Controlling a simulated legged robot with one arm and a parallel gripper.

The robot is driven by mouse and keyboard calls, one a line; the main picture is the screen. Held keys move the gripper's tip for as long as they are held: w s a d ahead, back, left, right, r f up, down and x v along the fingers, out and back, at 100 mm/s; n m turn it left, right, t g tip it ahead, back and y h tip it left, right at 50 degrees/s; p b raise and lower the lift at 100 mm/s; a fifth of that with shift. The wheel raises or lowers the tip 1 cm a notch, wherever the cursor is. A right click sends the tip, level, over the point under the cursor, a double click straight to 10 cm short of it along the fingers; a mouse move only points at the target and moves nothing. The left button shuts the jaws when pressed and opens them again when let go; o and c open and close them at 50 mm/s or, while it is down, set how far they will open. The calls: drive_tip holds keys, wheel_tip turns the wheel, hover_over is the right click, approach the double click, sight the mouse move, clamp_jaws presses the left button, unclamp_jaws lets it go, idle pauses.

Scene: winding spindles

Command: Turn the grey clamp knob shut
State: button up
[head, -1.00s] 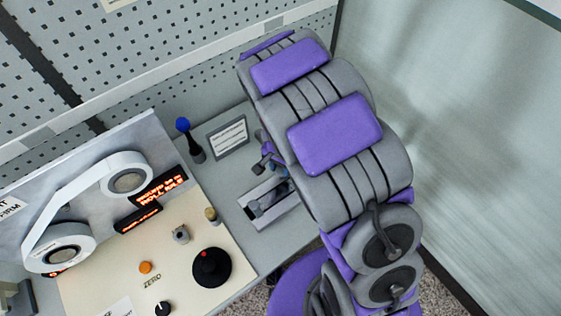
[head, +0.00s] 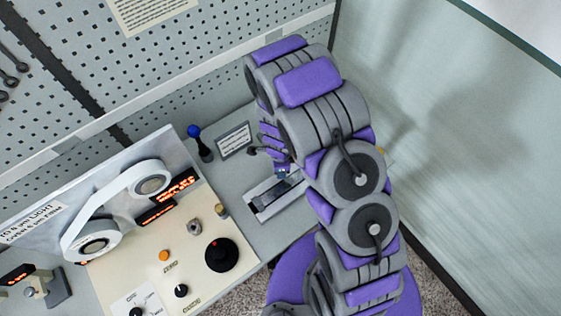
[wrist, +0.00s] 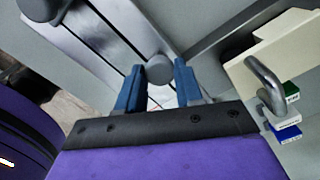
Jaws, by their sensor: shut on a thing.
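The grey clamp knob (wrist: 158,68) shows as a small round grey cap between the blue fingertips in the wrist view. My gripper (wrist: 159,77) is shut on it, one finger on each side. In the head view my gripper (head: 283,173) is small and partly hidden by my arm, over the far end of a metal slotted fixture (head: 262,211) on the grey bench. The knob cannot be made out clearly there. A metal rail (wrist: 108,48) with dark slots runs beneath the fingers in the wrist view.
A cream control panel (head: 202,277) with a black dial (head: 221,254) stands left of the fixture. A blue-topped lever (head: 195,132) and small label plate (head: 234,140) are behind it. A pale wall (head: 440,130) is at right. A metal handle (wrist: 262,80) is right of my gripper.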

drive_tip(key=shift+w+r+m+p, duration=0.1)
drive_tip(key=shift+m+p, duration=1.4)
drive_tip(key=shift+p, duration=0.3)
drive_tip(key=o, duration=1)
drive_tip(key=shift+a, duration=0.15)
drive_tip(key=shift+o, duration=0.2)
wheel_tip(320, 180, up, 17)
drive_tip(key=shift+p, duration=0.35)
